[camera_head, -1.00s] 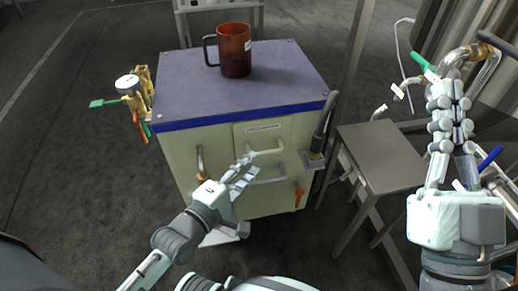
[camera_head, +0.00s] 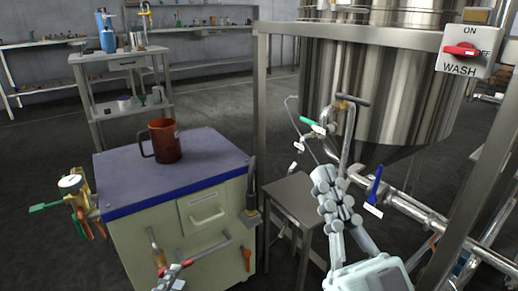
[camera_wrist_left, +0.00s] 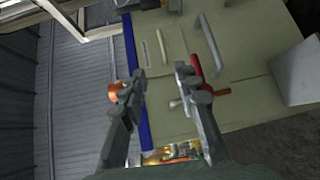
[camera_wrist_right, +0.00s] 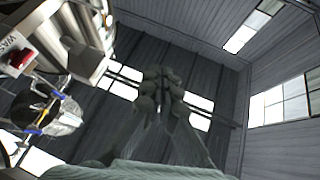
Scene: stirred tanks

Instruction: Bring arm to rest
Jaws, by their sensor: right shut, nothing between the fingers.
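My right gripper (camera_head: 335,195) is raised upright in front of the steel tank. Its fingers are together and empty. In the right wrist view the gripper (camera_wrist_right: 162,85) points up toward the roof and wall.
A cabinet (camera_head: 170,190) with a brown mug (camera_head: 164,141) on top stands left. A low steel table (camera_head: 296,198) stands beside it. The large steel tank (camera_head: 385,85), its piping (camera_head: 420,215) and a red wash switch (camera_head: 462,50) are right. Open floor lies behind the cabinet.

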